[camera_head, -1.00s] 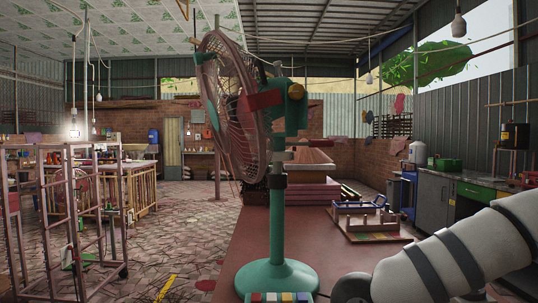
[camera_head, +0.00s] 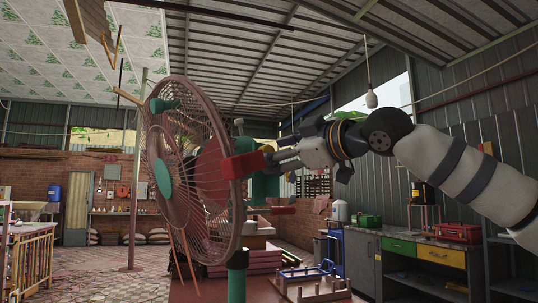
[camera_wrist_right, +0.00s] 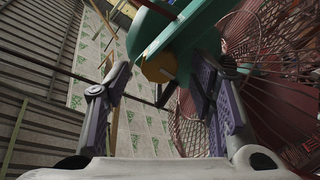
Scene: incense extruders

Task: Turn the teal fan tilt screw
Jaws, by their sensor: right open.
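The fan shows large in the head view, with a reddish-brown wire cage (camera_head: 190,150), a teal hub and a teal stand pole (camera_head: 237,280). A red block (camera_head: 240,166) sits on its teal motor housing (camera_head: 262,185). My right gripper (camera_head: 282,160) reaches in from the right, beside the housing. In the right wrist view the gripper (camera_wrist_right: 160,75) is open. Its two fingers stand on either side of the yellow-gold tilt screw (camera_wrist_right: 158,68), which sits on a teal bracket (camera_wrist_right: 180,35). Contact cannot be told. My left gripper is not in view.
The fan cage wires (camera_wrist_right: 265,60) run close beside one finger in the wrist view. A wooden rack (camera_head: 305,285) with a blue handle lies on the table below. A counter with green and yellow drawers (camera_head: 398,246) stands at the right.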

